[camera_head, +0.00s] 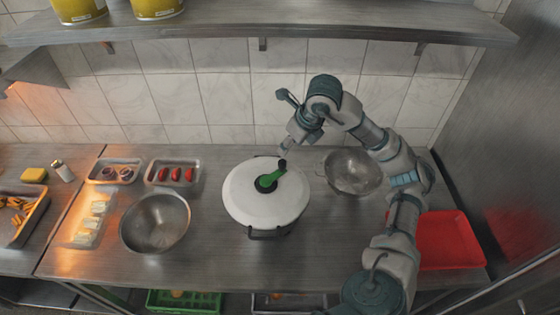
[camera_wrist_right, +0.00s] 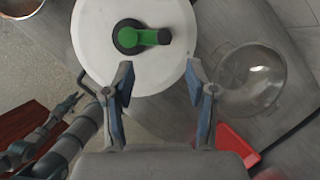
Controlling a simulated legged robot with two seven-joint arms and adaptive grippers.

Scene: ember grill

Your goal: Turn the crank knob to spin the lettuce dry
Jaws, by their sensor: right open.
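The salad spinner (camera_head: 242,200) stands on the steel counter with a round white lid. Its green crank (camera_head: 267,181) sits at the lid's centre and ends in a dark knob (camera_head: 282,163) toward the back right. My right gripper (camera_head: 286,149) is close to the knob at the lid's far edge. In the right wrist view the right gripper (camera_wrist_right: 159,68) is open, with nothing between its fingers, and the green crank (camera_wrist_right: 146,37) and knob (camera_wrist_right: 164,36) show beyond the fingertips. My left gripper (camera_wrist_right: 68,103) shows small at the left of that view; its opening is unclear.
A metal bowl (camera_head: 135,235) stands left of the spinner and a colander (camera_head: 350,185) to its right. A red tray (camera_head: 450,255) lies at the far right. Small trays (camera_head: 150,183) of food stand at the back left. A shelf (camera_head: 340,30) crosses above.

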